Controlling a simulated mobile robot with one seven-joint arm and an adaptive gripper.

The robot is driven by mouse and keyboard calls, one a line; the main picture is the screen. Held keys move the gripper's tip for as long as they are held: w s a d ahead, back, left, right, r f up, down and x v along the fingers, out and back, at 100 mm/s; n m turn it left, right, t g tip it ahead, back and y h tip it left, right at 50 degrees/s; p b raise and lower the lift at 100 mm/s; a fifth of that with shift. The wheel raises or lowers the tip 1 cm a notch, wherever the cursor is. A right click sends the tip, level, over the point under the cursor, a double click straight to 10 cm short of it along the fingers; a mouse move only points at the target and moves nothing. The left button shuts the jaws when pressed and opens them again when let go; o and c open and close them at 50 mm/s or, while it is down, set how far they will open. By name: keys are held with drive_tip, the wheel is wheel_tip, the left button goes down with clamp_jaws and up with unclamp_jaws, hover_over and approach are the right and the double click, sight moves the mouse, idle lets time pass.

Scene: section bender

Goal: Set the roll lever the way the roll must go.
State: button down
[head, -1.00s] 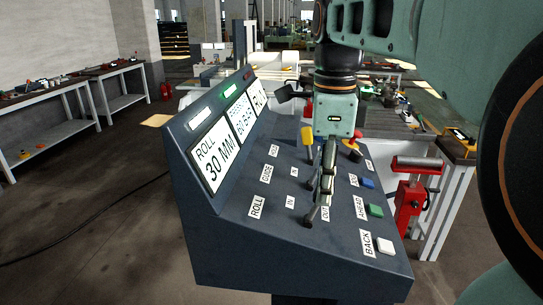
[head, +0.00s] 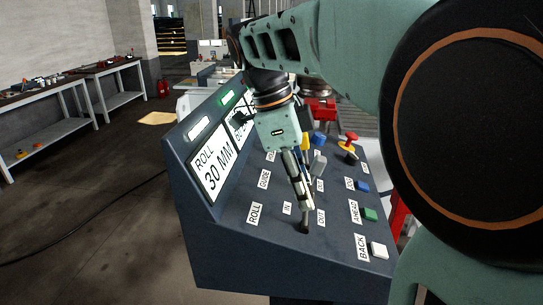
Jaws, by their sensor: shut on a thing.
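The roll lever (head: 304,228) stands in the nearest row of the sloped dark console, between the "IN" and "OUT" labels, right of the "ROLL" label (head: 255,214). Only its lower part and base show; its upper part is hidden by the fingers. My gripper (head: 303,207) reaches down from the upper left, tilted, and is shut on the roll lever. The screen (head: 213,166) on the console's upright face reads "ROLL 30 MM". A second screen beside it is mostly hidden by my arm.
A grey-knobbed lever (head: 318,165) stands just behind my gripper. Blue (head: 362,186), green (head: 370,214) and white (head: 379,250) buttons line the right edge. A red stop button (head: 348,138) stands at the far right. My arm covers the upper right.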

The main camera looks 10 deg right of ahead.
drive_tip(key=shift+w+a+f+g+h+p, duration=0.1)
drive_tip(key=shift+w+a+g+h+p, duration=0.15)
drive_tip(key=shift+a+h, duration=0.6)
drive_tip(key=shift+d, duration=0.1)
drive_tip(key=c, duration=1.7)
unclamp_jaws()
drive_tip(key=shift+v, duration=5.95)
drive_tip(key=shift+a, duration=0.2)
